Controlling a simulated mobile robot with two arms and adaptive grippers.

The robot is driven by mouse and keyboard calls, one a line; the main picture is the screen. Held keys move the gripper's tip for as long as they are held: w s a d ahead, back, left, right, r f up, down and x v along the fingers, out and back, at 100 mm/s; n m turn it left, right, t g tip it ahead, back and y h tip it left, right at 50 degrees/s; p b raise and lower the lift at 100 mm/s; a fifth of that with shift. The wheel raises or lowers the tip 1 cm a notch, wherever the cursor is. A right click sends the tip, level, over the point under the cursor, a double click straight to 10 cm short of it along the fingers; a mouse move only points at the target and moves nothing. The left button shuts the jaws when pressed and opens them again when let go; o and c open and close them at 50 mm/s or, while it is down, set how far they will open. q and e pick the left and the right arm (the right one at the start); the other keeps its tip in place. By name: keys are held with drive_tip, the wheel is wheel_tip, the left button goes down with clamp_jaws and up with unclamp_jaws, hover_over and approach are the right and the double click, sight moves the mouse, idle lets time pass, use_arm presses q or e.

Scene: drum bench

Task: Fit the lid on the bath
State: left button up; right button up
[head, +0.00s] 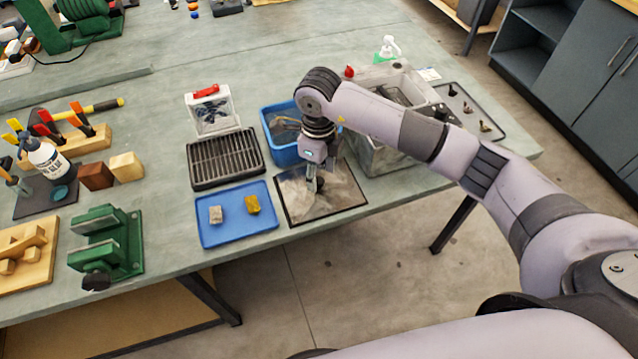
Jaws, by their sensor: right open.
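A blue tub (272,146) stands at the middle right of the bench, partly hidden behind my right arm. A grey open-topped box (372,158) stands to its right, also partly covered by my arm. I cannot tell for certain which of the two is the bath. A flat grey panel with a dark border (345,194) lies at the bench's front edge and may be the lid. My right gripper (315,188) is open and points down over this panel; I cannot tell whether it touches it. My left gripper is out of view.
A blue tray (232,229) with two small blocks lies left of the panel. A black ribbed tray (224,170) and a clear red-handled box (211,122) stand behind it. A green vise (105,243) is further left. A grey tray (466,104) lies at the right.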

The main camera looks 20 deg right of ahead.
sight(319, 180)
drive_tip(key=shift+f, duration=1.55)
drive_tip(key=shift+c, duration=0.2)
clamp_jaws()
